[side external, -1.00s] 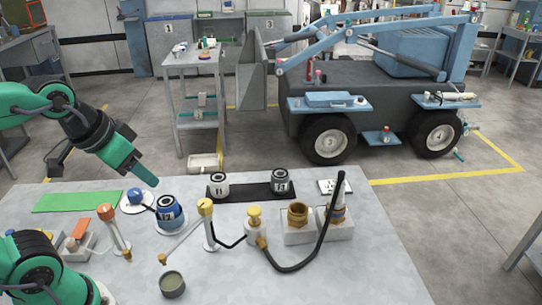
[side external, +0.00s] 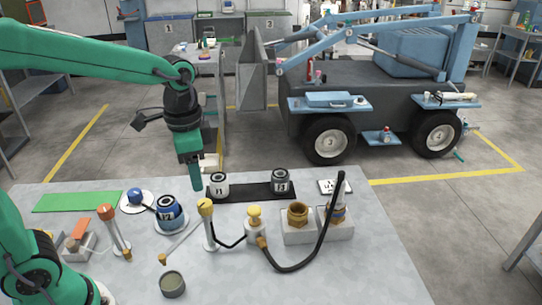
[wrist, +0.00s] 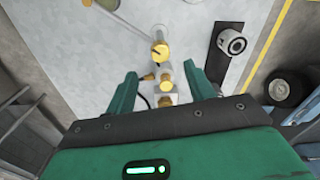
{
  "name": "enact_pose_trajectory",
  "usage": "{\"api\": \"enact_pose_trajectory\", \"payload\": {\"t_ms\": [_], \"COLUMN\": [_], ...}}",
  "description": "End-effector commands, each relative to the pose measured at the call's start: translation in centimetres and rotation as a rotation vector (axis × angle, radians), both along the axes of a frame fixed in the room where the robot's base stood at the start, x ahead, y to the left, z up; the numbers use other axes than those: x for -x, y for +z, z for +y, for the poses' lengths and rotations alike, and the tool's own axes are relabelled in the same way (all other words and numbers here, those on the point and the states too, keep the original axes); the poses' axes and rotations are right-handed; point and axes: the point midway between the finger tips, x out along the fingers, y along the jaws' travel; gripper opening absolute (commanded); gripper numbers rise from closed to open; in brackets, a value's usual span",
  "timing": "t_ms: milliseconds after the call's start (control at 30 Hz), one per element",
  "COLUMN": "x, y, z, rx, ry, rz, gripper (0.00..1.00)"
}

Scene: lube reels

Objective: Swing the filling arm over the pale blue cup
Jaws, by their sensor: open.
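The filling arm (side external: 180,244) is a thin pale bar from a yellow-topped post (side external: 206,225) to a yellow tip, pointing toward the front left. A round grey-green cup (side external: 172,285) stands in front of that tip, at the table's front. A blue cup-like vessel (side external: 170,217) with a black-and-white top stands behind the bar on a pale disc. I cannot tell which is the pale blue cup. My gripper (side external: 196,186) points down, empty, above the table behind the yellow-topped post. In the wrist view my gripper (wrist: 163,90) has its jaws apart, with yellow-topped parts beyond them.
An orange-topped post (side external: 112,232) stands left. A yellow-knobbed valve (side external: 255,218), a brass fitting (side external: 297,214) and a black hose (side external: 322,245) stand right. The table's front right is clear.

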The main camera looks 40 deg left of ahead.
Motion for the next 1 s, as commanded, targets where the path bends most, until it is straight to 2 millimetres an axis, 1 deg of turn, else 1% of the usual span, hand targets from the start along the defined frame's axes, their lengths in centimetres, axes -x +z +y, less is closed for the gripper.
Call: {"api": "enact_pose_trajectory", "payload": {"t_ms": [167, 400, 567, 767, 1000], "x": [-0.7, -0.7, -0.7, -0.6, -0.6], "y": [-0.6, -0.7, -1.4, -3.4, -6.4], "z": [-0.4, -0.4, -0.4, -0.4, -0.4], "rx": [-0.004, -0.004, -0.005, -0.005, -0.005], "ry": [-0.038, -0.041, -0.040, -0.040, -0.039], "rz": [0.029, 0.032, 0.033, 0.035, 0.035], "gripper": [0.53, 0.53, 0.53, 0.53, 0.53]}}
